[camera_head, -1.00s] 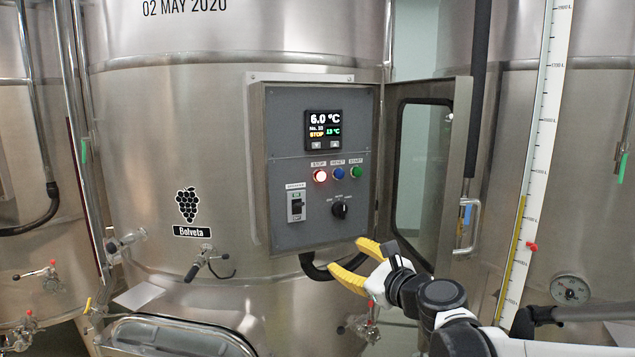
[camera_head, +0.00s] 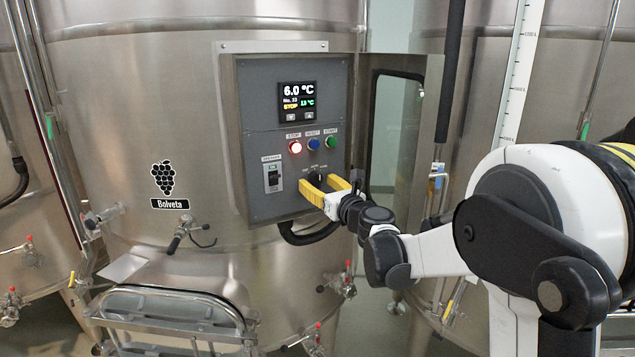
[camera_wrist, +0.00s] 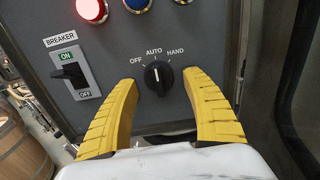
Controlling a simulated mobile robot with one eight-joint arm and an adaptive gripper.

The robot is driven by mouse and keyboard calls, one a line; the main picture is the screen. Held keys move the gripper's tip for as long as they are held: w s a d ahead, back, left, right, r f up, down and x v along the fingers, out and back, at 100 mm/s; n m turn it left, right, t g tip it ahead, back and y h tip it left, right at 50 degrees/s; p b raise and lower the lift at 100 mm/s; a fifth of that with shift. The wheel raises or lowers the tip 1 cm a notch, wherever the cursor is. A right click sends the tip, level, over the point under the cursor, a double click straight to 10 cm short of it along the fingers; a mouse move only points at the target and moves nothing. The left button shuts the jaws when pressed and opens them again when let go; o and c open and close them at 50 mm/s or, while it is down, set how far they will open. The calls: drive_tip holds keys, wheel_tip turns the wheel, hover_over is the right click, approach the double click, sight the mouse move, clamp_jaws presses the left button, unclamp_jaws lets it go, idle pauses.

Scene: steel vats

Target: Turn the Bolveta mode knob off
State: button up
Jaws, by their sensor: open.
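The Bolveta tank (camera_head: 120,120) bears a grape logo and name label (camera_head: 170,203). Its grey control panel (camera_head: 250,210) is in the open box. The black mode knob (camera_wrist: 158,78) is below the words OFF, AUTO and HAND in the wrist view. Its white mark points up, toward AUTO. In the head view the knob (camera_head: 316,174) is partly hidden by my fingers. My gripper (camera_wrist: 160,80) is open, with one yellow finger on each side of the knob. In the head view my gripper (camera_head: 321,183) is in front of the panel's lower right. I cannot tell whether the fingers touch anything.
A breaker switch (camera_wrist: 72,74), labelled ON and OFF, is left of the knob. A lit red button (camera_head: 295,147), a blue button (camera_head: 314,144) and a green button (camera_head: 331,142) are above. The display (camera_head: 298,101) reads 6.0 °C and STOP. The open box door (camera_head: 435,95) is at the right.

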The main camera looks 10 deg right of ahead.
drive_tip(key=shift+w, duration=0.15)
drive_tip(key=c, duration=1.2)
drive_tip(key=shift+o, duration=0.2)
drive_tip(key=shift+n, duration=0.3)
drive_tip(key=n+b, duration=0.2)
drive_tip(key=n, duration=0.1)
drive_tip(key=shift+d+n, duration=0.1)
drive_tip(key=shift+n, duration=0.2)
drive_tip(key=n+b, duration=0.1)
drive_tip(key=n, duration=0.1)
drive_tip(key=n+b, duration=0.1)
drive_tip(key=n, duration=0.1)
drive_tip(key=shift+d+r+n, duration=0.15)
drive_tip(key=shift+n, duration=0.15)
drive_tip(key=o, duration=1.2)
drive_tip(key=shift+c, duration=0.2)
